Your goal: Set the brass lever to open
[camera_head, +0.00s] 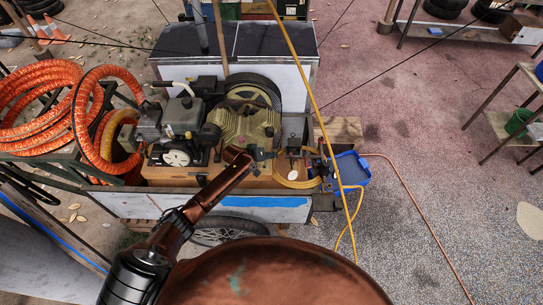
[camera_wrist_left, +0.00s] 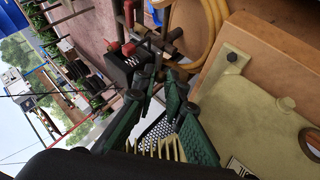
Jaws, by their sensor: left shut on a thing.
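My left arm comes in from the lower left in the head view, and my left gripper (camera_head: 262,156) is over the cart's front right part, beside the olive compressor pump. In the left wrist view my left gripper (camera_wrist_left: 164,78) has its green fingers closed in on the brass valve fittings (camera_wrist_left: 168,46), just in front of a dark box with red knobs. It is shut on the brass lever, which is mostly hidden between the fingertips. I cannot make out the lever's angle. My right gripper is not in view.
The compressor cart (camera_head: 255,207) carries the olive pump (camera_head: 243,125), an engine and orange hoses (camera_head: 100,120) at the left. A yellow hose (camera_wrist_left: 208,28) loops close by the gripper. A blue bin (camera_head: 350,170) is at the cart's right. The floor beyond is mostly clear.

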